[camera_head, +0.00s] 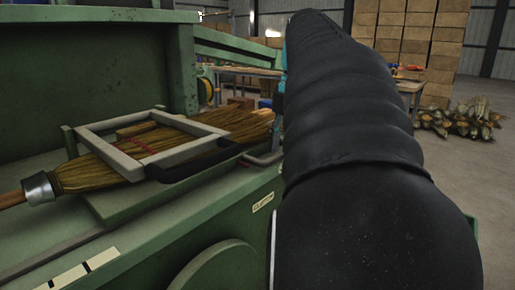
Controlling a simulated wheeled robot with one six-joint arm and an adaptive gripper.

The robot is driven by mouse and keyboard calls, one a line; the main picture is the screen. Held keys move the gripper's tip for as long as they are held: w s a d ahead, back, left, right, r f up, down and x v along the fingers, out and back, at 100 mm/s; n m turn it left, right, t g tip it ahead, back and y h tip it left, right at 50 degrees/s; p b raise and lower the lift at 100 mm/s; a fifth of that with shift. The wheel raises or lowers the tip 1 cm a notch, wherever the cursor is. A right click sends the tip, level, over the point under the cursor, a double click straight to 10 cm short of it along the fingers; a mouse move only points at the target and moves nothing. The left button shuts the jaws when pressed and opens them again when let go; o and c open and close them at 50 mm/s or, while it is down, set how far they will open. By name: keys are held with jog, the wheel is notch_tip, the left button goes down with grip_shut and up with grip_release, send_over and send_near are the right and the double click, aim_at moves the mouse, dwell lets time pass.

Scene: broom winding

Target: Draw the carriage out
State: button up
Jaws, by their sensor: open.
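The carriage (98,143), a pale grey rectangular frame, lies on the green machine bed at the left. A broom with straw bristles (85,174) lies through it, its metal collar (39,188) and wooden handle toward the lower left. A black bar-shaped grip (197,163) runs along the carriage's near right side. My gripper (264,157) shows only in part, past the right end of the black grip, beside the bristle tips. It is open. My black-sleeved arm hides the rest of it, and I cannot tell whether it touches the grip.
The green machine's upright and upper beam (85,60) stand behind the carriage.

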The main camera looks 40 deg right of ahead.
notch_tip(320, 180, up, 7)
jog(key=s, duration=0.1)
jog(key=shift+s+d, duration=0.2)
jog(key=shift+d, duration=0.05)
dwell(0.6)
